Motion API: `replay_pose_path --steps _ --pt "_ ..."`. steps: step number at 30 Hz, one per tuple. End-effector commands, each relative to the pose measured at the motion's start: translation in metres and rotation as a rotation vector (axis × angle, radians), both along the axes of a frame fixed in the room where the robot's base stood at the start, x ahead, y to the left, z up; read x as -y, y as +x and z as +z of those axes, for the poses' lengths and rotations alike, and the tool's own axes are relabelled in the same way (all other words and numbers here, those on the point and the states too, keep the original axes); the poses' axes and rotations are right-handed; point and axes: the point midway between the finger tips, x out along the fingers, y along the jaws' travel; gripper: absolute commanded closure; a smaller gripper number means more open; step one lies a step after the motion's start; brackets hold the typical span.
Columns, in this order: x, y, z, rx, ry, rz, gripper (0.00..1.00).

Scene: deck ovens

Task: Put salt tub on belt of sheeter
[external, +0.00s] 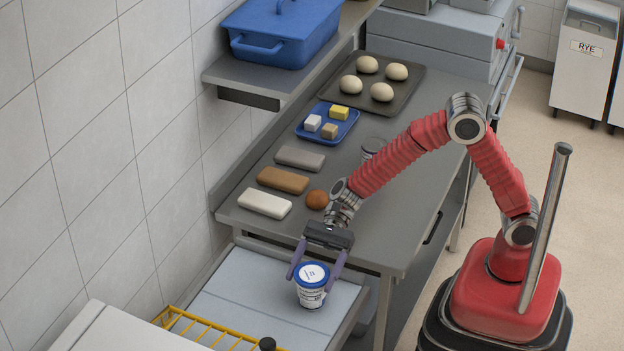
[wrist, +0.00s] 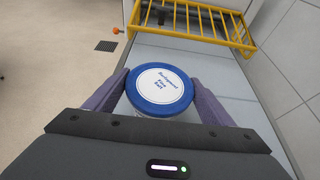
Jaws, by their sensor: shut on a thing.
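The salt tub (external: 312,284) is a white tub with a blue-rimmed lid. Its lid label, partly readable as fine salt, shows in the wrist view (wrist: 160,88). My gripper (external: 316,276) is shut on the tub, with one purple finger on each side of it. The tub is upright over the light grey belt of the sheeter (external: 238,302), near the belt's right edge. I cannot tell whether its base touches the belt. In the wrist view the belt (wrist: 190,58) lies beyond the tub.
A yellow wire guard (external: 205,330) crosses the belt at the front. The steel table (external: 375,225) behind holds several blocks, a brown ball (external: 317,199), a blue tray (external: 343,133) and a dough tray (external: 413,100). The belt left of the tub is clear.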

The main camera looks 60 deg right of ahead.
Motion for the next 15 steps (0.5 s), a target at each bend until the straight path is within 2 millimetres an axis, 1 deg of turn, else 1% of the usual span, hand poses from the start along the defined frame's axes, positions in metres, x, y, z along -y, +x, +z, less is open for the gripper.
replay_pose_path --steps 12,13,15 --pt "-0.0003 0.0005 -0.0028 0.0 0.003 -0.001 0.73" --pt "0.0 0.0001 -0.0043 -0.001 0.0 0.0 0.23" --pt "0.0 0.0 -0.0042 -0.001 0.0 0.0 0.18"
